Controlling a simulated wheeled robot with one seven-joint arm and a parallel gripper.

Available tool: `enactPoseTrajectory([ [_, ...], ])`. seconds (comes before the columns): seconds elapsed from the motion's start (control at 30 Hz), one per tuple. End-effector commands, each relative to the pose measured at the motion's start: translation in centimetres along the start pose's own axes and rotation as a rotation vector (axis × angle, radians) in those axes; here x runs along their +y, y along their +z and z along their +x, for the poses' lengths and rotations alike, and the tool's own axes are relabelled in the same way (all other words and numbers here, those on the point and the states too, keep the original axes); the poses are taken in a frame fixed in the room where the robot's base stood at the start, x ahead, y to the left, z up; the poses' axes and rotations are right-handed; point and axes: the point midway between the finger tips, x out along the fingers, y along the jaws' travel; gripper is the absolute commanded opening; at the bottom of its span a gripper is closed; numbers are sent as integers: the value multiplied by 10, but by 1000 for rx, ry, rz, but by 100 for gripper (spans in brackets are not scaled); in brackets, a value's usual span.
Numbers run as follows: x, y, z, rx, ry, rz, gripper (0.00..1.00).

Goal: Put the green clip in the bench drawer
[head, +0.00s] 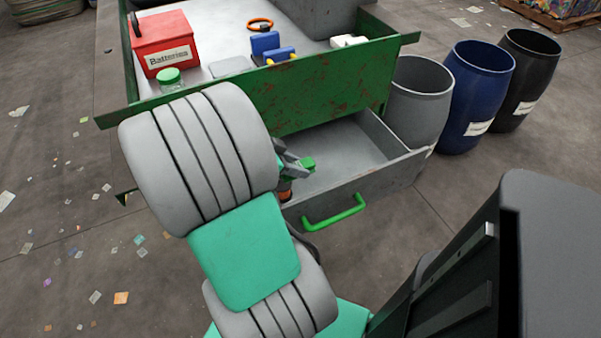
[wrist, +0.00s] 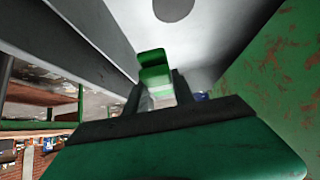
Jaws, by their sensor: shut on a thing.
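The green clip (wrist: 153,68) is between my gripper's fingertips in the wrist view, with the grey drawer interior beyond it. My gripper (wrist: 160,88) is shut on it. In the head view the green clip (head: 307,163) shows at the tip of my gripper (head: 300,166), over the left part of the open bench drawer (head: 365,188). The drawer is grey with a green handle (head: 334,211) and is pulled out below the bench. My arm hides the drawer's left side. I cannot tell whether the clip touches the drawer floor.
On the green bench (head: 320,88) are a red battery box (head: 163,43), a green-lidded jar (head: 170,80), blue blocks (head: 268,48) and an orange ring (head: 260,24). Grey (head: 418,100), blue (head: 477,95) and black (head: 524,75) barrels stand to the right. The visible drawer floor looks empty.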

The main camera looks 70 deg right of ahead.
Motion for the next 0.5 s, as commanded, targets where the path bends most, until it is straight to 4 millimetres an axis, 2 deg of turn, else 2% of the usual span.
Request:
enactPoseTrajectory([
  [0.13, -6, -11, 32, 0, 11, 8, 0],
  [0.33, -22, -32, 90, -1, 9, 5, 0],
  [0.5, -31, -26, 136, -1, 4, 0, 0],
])
